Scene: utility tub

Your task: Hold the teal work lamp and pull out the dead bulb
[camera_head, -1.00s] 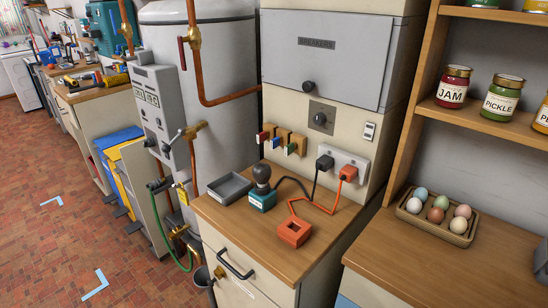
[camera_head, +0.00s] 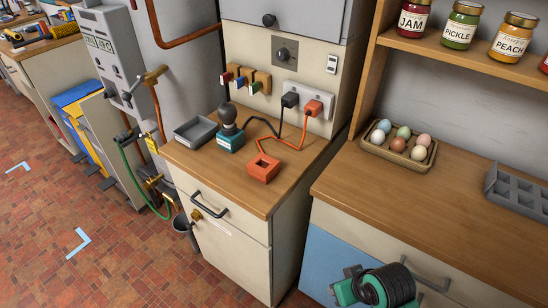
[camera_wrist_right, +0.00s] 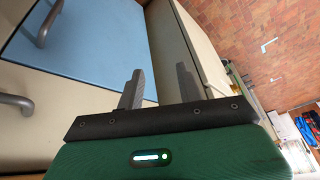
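The teal work lamp (camera_head: 230,142) stands upright on the wooden counter in the head view, with a dark grey bulb (camera_head: 228,115) in its top. A black cord runs from it to a black plug (camera_head: 290,100) in the wall outlet. My right gripper (camera_head: 347,286) is low at the bottom right of the head view, in front of the cabinets and well away from the lamp. In the right wrist view its two fingers (camera_wrist_right: 160,90) are apart with nothing between them. The lamp is not in the wrist view. My left gripper is not in view.
A grey open tray (camera_head: 195,133) sits left of the lamp, and an orange block (camera_head: 263,168) with an orange cord sits right of it. Egg carton (camera_head: 398,149) and grey compartment tray (camera_head: 518,192) are on the right counter. Cabinet fronts are close to my right gripper.

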